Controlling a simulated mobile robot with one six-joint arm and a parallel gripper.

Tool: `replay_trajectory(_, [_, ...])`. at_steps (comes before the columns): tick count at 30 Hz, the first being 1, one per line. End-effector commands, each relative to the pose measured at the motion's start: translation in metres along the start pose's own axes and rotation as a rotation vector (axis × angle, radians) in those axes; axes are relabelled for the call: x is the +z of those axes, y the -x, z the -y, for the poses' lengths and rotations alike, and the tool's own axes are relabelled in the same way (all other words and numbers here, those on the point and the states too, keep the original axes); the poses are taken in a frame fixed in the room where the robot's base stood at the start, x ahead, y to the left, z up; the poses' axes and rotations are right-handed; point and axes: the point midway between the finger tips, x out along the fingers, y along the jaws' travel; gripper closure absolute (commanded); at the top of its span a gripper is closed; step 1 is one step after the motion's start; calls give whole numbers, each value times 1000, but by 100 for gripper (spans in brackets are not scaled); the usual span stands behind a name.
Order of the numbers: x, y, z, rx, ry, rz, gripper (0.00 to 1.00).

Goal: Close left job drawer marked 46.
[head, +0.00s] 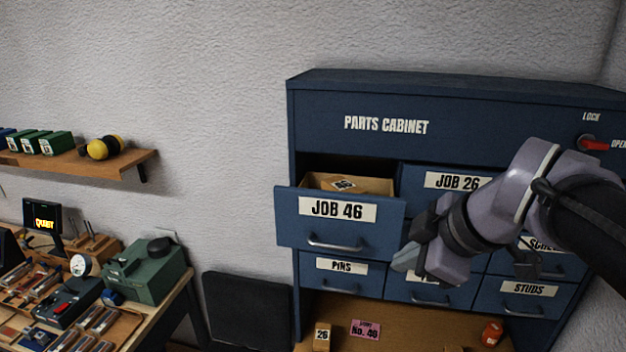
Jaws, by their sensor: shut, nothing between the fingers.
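The blue drawer marked JOB 46 (367,236) is pulled out from the upper left of the blue parts cabinet (460,135). Its top is open and shows a light brown interior (378,185) with a small labelled item inside. A metal handle runs across the lower part of its front. My gripper (402,262) is shut and empty, at the right of the drawer's front, near its lower right corner. I cannot tell whether it touches the drawer. My arm hides part of the JOB 26 drawer (425,182) and the drawers below it.
The PINS drawer (342,280) and STUDS drawer (525,300) look shut. A red lock lever (595,144) points toward OPEN. A wooden ledge below holds a block marked 26 (322,337), a pink card (366,329) and a red item (492,333). A cluttered workbench (165,305) stands left.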

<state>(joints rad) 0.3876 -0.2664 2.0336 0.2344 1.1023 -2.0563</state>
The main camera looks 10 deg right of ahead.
Motion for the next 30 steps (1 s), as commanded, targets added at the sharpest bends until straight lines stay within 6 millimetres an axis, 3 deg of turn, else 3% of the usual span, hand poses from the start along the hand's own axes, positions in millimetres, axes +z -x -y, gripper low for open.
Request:
replay_trajectory(13, [1, -96, 3, -6, -2, 2, 100])
replay_trajectory(15, [0, -98, -12, -3, -3, 3, 100])
replay_trajectory(20, [0, -107, -29, -1, -3, 3, 100])
replay_trajectory(30, [1, -111, -33, -1, -2, 3, 100])
